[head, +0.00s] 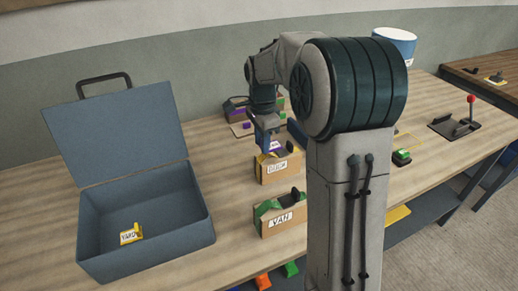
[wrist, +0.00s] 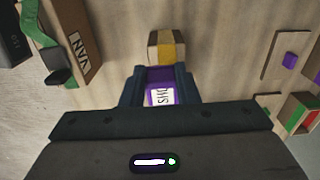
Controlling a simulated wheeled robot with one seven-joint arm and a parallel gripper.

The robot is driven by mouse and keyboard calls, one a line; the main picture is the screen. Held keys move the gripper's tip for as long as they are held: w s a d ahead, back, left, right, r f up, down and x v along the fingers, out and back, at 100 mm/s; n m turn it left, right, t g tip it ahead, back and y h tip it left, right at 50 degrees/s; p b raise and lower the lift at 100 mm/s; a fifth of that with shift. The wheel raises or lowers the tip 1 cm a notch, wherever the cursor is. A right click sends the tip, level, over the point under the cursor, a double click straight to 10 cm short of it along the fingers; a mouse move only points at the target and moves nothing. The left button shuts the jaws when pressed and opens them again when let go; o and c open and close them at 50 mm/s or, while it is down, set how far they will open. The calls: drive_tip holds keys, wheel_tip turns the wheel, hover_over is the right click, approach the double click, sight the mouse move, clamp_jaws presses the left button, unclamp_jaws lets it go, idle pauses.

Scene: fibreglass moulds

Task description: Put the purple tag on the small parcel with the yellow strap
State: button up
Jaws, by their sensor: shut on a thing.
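My gripper (wrist: 160,88) is shut on the purple tag (wrist: 154,73), which has a white label with dark letters. In the wrist view, a small brown parcel with a yellow strap (wrist: 172,50) lies just beyond the fingertips. I cannot tell whether the tag touches it. In the head view, my gripper (head: 266,138) is over the table, and a bit of the purple tag (head: 276,144) shows beside it. A brown box with a yellow strap and white label (head: 280,169) stands just below it; my arm hides much of the area to the right.
A brown VAN box with a green strap (head: 283,218) stands nearer the front edge. An open blue-grey case (head: 150,248) holding a yellow tag (head: 131,234) is at left. A green tag on a block (head: 402,157) and a red-knobbed lever (head: 471,100) are at right.

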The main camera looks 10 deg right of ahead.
sight(259, 161)
drive_tip(key=shift+w+a+f, duration=0.3)
drive_tip(key=shift+w+f, duration=0.1)
drive_tip(key=shift+w, duration=0.05)
drive_tip(key=shift+f, duration=1.9)
drive_tip(key=shift+f, duration=0.2)
drive_tip(key=o, duration=0.9)
drive_tip(key=shift+o, duration=0.2)
drive_tip(key=shift+r, duration=0.1)
